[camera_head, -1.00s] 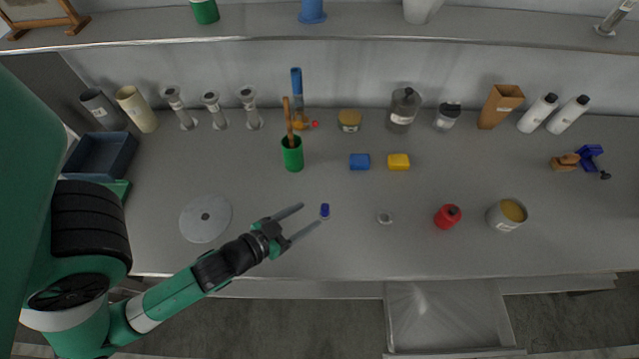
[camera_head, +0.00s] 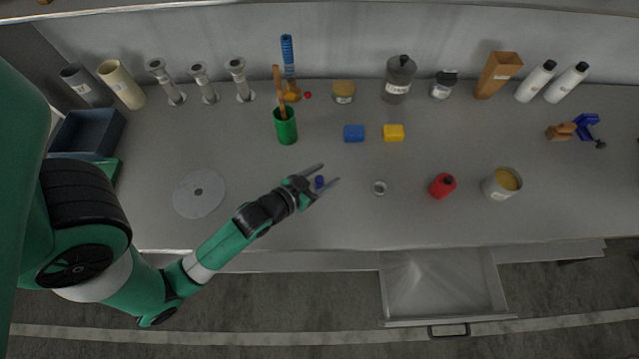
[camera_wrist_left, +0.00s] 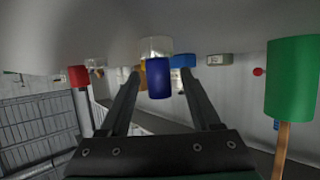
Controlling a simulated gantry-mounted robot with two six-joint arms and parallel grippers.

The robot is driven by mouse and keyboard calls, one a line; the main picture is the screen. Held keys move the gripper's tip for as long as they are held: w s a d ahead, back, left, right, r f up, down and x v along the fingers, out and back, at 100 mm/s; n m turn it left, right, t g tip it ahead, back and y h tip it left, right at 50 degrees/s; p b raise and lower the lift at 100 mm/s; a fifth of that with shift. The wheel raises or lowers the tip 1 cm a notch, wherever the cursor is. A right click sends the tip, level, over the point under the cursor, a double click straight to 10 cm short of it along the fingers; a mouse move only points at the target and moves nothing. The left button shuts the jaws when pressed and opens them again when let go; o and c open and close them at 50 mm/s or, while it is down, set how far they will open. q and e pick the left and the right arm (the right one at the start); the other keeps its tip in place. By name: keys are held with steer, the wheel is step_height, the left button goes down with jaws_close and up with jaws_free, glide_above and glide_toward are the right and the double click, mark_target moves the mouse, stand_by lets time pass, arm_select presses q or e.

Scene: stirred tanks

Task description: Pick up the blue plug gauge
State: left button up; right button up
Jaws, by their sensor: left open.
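The blue plug gauge (camera_head: 319,182) is a small dark blue cylinder on the bench, left of centre in the head view. My left gripper (camera_head: 330,173) is open, with its two fingers on either side of the gauge. In the left wrist view the blue gauge (camera_wrist_left: 159,78) shows between the open fingers, with visible space on both sides; I cannot tell if either finger touches it. A pale piece shows behind it there. My right gripper is not in view.
A green cup (camera_head: 286,127) with a wooden handle, a blue block (camera_head: 354,133) and a yellow block (camera_head: 393,133) stand behind. A grey disc (camera_head: 199,193) lies left. An open drawer (camera_head: 440,285) is in front.

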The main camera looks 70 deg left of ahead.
arm_select(q)
steer(key=shift+w+a+f, duration=0.25)
steer(key=shift+w+a, duration=0.05)
steer(key=shift+w, duration=0.3)
jaws_close()
